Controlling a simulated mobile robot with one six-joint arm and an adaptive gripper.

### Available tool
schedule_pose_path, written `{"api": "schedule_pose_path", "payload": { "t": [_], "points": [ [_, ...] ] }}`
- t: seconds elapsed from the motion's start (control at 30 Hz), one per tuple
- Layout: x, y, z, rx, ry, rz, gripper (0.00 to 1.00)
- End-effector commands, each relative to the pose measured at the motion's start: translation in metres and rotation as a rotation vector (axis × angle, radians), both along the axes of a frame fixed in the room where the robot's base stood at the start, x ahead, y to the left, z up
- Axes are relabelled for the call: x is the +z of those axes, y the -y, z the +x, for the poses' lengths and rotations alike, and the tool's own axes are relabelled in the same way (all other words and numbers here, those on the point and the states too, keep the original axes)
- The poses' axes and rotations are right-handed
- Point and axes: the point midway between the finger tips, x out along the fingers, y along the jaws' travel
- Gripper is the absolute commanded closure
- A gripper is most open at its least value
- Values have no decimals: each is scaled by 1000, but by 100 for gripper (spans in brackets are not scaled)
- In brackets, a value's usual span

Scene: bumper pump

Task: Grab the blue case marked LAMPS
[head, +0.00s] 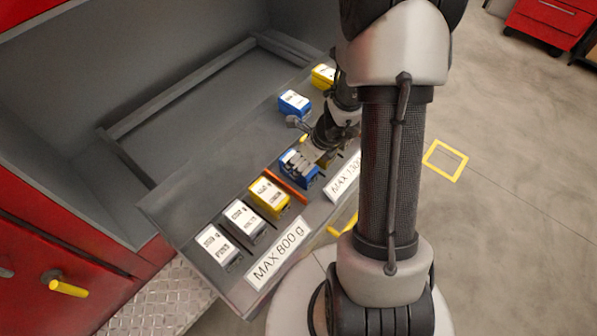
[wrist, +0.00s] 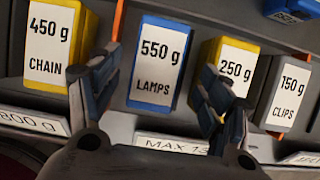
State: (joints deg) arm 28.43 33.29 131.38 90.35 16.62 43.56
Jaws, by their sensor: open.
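The blue case marked LAMPS (wrist: 158,62), with a white label reading 550 g, stands on the grey shelf in the wrist view. My gripper (wrist: 160,74) is open, with one finger at the left of the blue case and the other at its right, by the yellow 250 g case. Nothing is held. I cannot tell whether either finger touches the blue case. In the head view the LAMPS case (head: 300,168) is partly hidden by my gripper.
A yellow 450 g CHAIN case (wrist: 52,42) stands left of LAMPS, past an orange divider (head: 287,186). Right of LAMPS are a yellow 250 g case (wrist: 236,64) and a grey 150 g CLIPS case (wrist: 288,92). A MAX 800 g sign (head: 277,253) lines the shelf front.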

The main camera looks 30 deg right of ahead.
Motion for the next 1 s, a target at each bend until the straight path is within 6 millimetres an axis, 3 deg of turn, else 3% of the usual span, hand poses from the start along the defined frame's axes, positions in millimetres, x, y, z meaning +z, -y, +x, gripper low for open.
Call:
{"api": "schedule_pose_path", "payload": {
  "t": [0.33,1.0],
  "points": [
    [-46,-8,11,1,-2,0,28],
    [-50,-8,13,0,-1,1,28]
  ]
}}
